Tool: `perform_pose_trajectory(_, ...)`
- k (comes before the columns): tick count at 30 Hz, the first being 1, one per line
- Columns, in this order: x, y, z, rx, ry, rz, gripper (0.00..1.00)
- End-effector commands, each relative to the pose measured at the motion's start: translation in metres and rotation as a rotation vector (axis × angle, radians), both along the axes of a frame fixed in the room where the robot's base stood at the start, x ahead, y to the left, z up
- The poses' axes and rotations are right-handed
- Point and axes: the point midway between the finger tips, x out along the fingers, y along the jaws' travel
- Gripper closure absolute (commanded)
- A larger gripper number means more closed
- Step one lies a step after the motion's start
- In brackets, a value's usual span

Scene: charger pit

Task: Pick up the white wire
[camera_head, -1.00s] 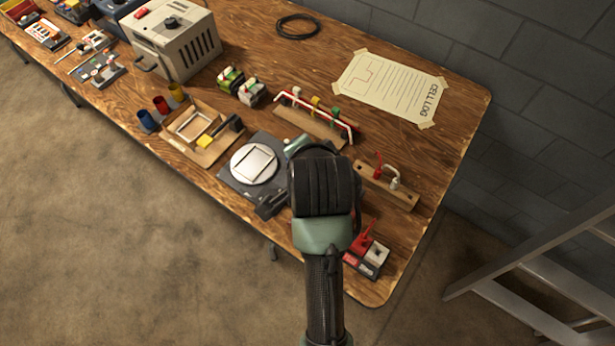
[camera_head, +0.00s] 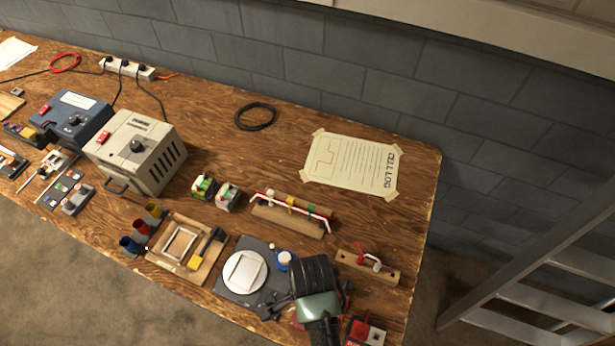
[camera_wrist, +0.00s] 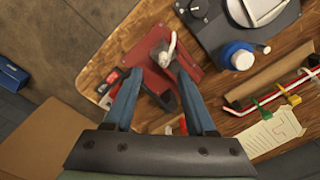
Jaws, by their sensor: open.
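A long, thin white wire (camera_wrist: 285,88) lies beside a red one along a wooden rack (camera_head: 288,221) with white, yellow and green clips. A shorter, bent white piece (camera_head: 376,264) stands beside a red one on a wooden strip (camera_head: 352,268) at the right. My gripper (camera_wrist: 157,76) is open and empty in the wrist view. Between and beyond its fingertips is a dark red plate (camera_wrist: 152,80) bearing a pale block with a white curved piece (camera_wrist: 173,43). In the head view my wrist hides most of that plate and my fingers.
A dark plate with a round pale disc (camera_head: 245,272) and a blue-and-white knob (camera_head: 283,261) are close left of my wrist. A ladder (camera_head: 540,275) stands at the right. Bare tabletop surrounds the black coil (camera_head: 256,116).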

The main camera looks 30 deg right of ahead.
Motion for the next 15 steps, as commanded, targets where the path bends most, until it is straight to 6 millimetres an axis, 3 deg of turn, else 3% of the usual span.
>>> perform_pose_trajectory(15,0.004,0.001,-0.05,0.001,0.0,0.002,0.44)
